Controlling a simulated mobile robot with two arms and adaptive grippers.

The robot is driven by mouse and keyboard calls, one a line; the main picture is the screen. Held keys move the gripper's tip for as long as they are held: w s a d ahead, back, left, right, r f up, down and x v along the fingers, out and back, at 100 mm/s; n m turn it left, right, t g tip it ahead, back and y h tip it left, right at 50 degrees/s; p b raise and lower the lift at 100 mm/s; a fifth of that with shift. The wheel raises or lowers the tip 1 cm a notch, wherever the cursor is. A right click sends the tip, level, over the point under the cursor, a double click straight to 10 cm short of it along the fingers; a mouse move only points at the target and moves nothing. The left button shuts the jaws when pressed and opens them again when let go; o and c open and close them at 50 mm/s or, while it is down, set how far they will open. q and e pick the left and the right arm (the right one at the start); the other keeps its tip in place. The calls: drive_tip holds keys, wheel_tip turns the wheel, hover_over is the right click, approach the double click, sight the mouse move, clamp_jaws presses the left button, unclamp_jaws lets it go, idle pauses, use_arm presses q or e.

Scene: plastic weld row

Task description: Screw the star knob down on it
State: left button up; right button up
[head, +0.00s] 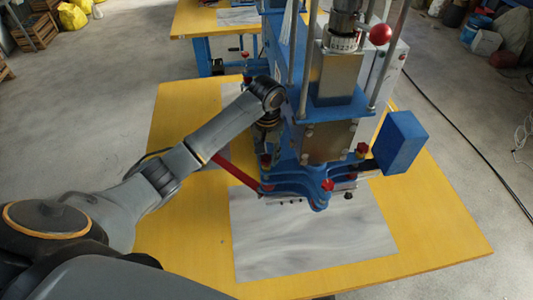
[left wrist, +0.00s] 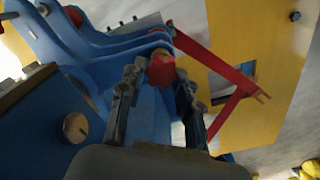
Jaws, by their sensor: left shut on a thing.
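A red star knob (left wrist: 160,70) shows in the left wrist view between my two fingers, and my left gripper (left wrist: 158,72) is shut on it. In the head view my left gripper (head: 266,150) points down over the left side of the blue machine table (head: 300,178), with the red knob (head: 265,160) at its fingertips. A red forked arm (left wrist: 225,72) lies by the knob and reaches out from the blue part. It shows in the head view as a red bar (head: 236,173). The knob's underside and thread are hidden. My right gripper is not in view.
The blue welding machine (head: 335,95) with a metal head stands on a yellow table (head: 425,225). Other red knobs (head: 327,185) sit on its front and right, near a blue block (head: 400,142). A grey sheet (head: 310,235) lies flat in front, with clear room above it.

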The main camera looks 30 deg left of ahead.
use_arm(q)
drive_tip(key=m, duration=0.8)
drive_tip(key=shift+d+m, duration=0.2)
drive_tip(key=shift+m, duration=0.2)
drive_tip(key=o, duration=1.1)
